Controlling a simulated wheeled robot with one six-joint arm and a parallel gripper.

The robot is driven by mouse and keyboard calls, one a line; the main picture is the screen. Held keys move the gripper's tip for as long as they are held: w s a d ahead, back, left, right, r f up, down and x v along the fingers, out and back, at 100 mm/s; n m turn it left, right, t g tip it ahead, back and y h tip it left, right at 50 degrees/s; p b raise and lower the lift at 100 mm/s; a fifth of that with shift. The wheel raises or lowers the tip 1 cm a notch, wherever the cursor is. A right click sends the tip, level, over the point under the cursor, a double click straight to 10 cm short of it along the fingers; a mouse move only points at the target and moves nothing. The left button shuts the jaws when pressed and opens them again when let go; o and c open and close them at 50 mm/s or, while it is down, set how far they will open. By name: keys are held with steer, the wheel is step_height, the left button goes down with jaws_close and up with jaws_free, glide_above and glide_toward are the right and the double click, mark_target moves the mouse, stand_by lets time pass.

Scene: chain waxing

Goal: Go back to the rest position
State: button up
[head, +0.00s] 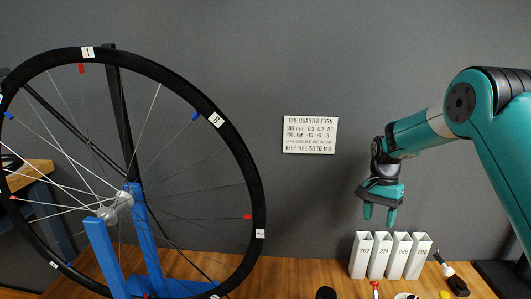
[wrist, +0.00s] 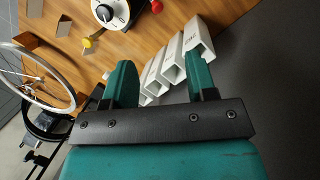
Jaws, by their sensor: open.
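My gripper (head: 379,214) hangs at the end of my teal arm, fingers pointing down, above the row of white numbered holders. In the wrist view, the gripper (wrist: 160,82) shows two teal fingers spread apart with nothing between them. The white holders (head: 389,256) stand side by side on the bench and bear numbers such as 262, 274 and 286. They also show past the fingers in the wrist view (wrist: 172,65). The gripper is apart from them.
A large black-rimmed spoked wheel (head: 256,190) with numbered tags stands in a blue stand (head: 147,240) at left. A white sign (head: 310,135) is on the grey wall. A white dial (wrist: 112,12) and small coloured-headed tools lie on the wooden bench (head: 290,275). Space between wheel and gripper is free.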

steer(key=s+a+r+n+t+y+p, duration=0.15)
steer(key=s+a+r+n, duration=0.25)
steer(key=s+a+r, duration=0.4)
steer(key=s+a+r+n+t+p, duration=0.1)
steer(key=s+a+r+n+p, duration=0.3)
steer(key=r, duration=0.6)
steer(key=s+a+r+n, duration=0.2)
steer(key=s+n, duration=0.1)
steer(key=s, duration=0.4)
steer(key=s+a+r+n+y+p, duration=0.1)
steer(key=s+a+n, duration=0.2)
steer(key=s, duration=0.4)
steer(key=s+a+r+n+y+p, duration=0.1)
steer(key=s+a+r+n, duration=0.1)
steer(key=s, duration=0.5)
steer(key=shift+s+a+r+n, duration=0.35)
steer(key=shift+a+n, duration=0.15)
steer(key=shift+a, duration=0.2)
steer(key=shift+w, duration=0.1)
